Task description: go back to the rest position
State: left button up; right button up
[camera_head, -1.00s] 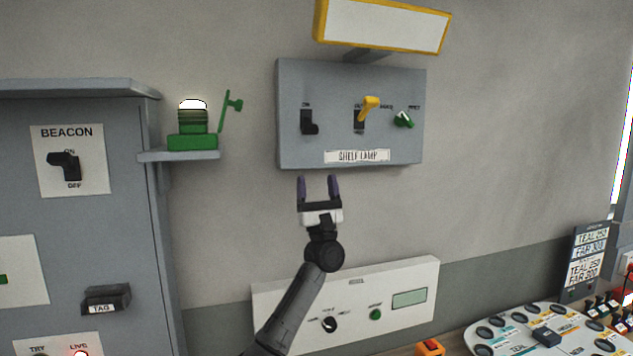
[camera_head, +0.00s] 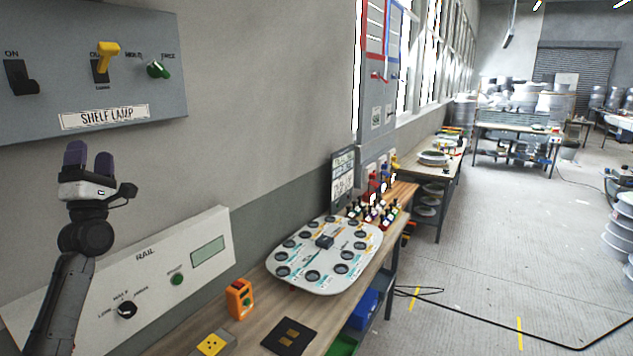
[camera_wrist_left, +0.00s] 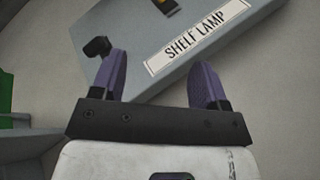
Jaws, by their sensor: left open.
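My left gripper (camera_head: 89,158) is open and empty, its two purple fingers pointing up, just below the grey shelf lamp panel (camera_head: 165,60). In the left wrist view the open gripper (camera_wrist_left: 158,85) has the panel (camera_wrist_left: 120,30) behind its fingers, with the SHELF LAMP label in sight. I see nothing between the fingers. The panel carries a black switch (camera_head: 20,77), a yellow-handled lever (camera_head: 107,54) and a green knob (camera_head: 158,69). My right gripper is not in view.
A white RAIL box (camera_head: 215,285) is on the wall below. A workbench (camera_head: 205,325) carries an orange button box (camera_head: 240,298), a dark plate (camera_head: 290,336) and a pale board with round dark cups (camera_head: 325,285). Open floor (camera_head: 480,270) lies to the right.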

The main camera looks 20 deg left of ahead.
pick_arm(q)
jog(key=w+d+f+m+g+h, duration=0.1)
jog(key=d+f+m+g+h, duration=0.15)
jog(key=d+m+h, duration=0.7)
jog(key=w+d+f+m+g+h, duration=0.15)
jog(key=d+m+g, duration=0.25)
jog(key=m, duration=1)
jog(key=s+d+f+m+g, duration=0.45)
jog(key=d+f, duration=0.45)
jog(key=f, duration=0.4)
jog(key=s+d+f+g, duration=0.2)
jog(key=s+d+f, duration=0.2)
jog(key=s+f, duration=0.3)
jog(key=s+d+f+g+h, duration=0.1)
jog(key=s+d+f, duration=0.35)
jog(key=f, duration=0.55)
jog(key=s+d+f+g, duration=0.2)
jog(key=s+d+f, duration=0.1)
jog(key=s+f, duration=0.4)
jog(key=s+d+f+g+h, duration=0.1)
jog(key=s+d+f+g, duration=0.15)
jog(key=s+f, duration=0.65)
jog(key=s+d+f+g+h, duration=0.15)
jog(key=s+f+g, duration=0.25)
jog(key=s+f, duration=0.6)
notch_tip(320, 180, up, 21)
jog(key=p, duration=2)
jog(key=shift+s+f+n+y+p, duration=0.15)
jog(key=shift+s+n+y+p, duration=0.2)
jog(key=shift+y, duration=0.1)
